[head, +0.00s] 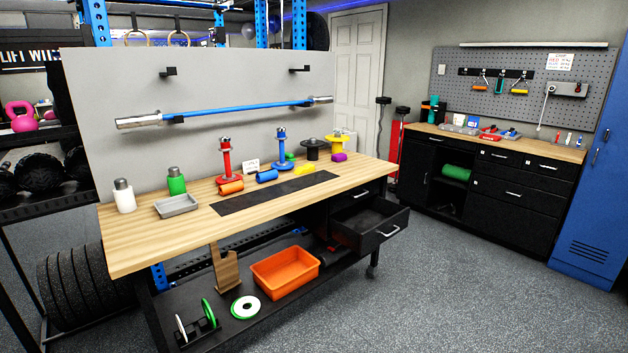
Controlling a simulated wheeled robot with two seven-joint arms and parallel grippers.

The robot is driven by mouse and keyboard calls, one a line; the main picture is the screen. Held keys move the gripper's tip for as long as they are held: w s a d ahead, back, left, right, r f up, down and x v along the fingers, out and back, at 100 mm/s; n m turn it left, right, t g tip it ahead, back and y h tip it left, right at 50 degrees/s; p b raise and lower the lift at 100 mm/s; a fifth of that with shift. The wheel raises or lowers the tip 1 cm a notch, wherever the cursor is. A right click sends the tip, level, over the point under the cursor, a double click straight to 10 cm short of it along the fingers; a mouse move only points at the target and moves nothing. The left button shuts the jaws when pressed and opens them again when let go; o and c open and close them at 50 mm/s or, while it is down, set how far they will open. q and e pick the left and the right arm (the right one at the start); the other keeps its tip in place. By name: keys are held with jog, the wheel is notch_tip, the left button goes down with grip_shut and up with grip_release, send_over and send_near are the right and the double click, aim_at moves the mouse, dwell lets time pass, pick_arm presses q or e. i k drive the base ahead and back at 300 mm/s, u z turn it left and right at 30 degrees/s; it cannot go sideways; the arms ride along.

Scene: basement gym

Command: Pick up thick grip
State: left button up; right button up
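Several short coloured cylinders that look like thick grips lie on the wooden workbench (130,244). An orange one (231,187) lies in front of the red stand, and a blue one (267,176) lies to its right. A yellow one (305,169) lies near the black mat, and a purple one (339,157) lies farther right. Neither of my grippers is in view.
Red (226,160) and blue (281,150) stands rise behind the grips. A white bottle (124,197), green bottle (176,182) and grey tray (177,206) stand at left. A drawer (372,222) hangs open at right. An orange bin (285,273) sits below. The floor (450,290) is clear at right.

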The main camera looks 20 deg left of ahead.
aim_at(272, 174)
jog(key=z, duration=0.25)
jog(key=i, duration=1.05)
jog(key=z, duration=0.15)
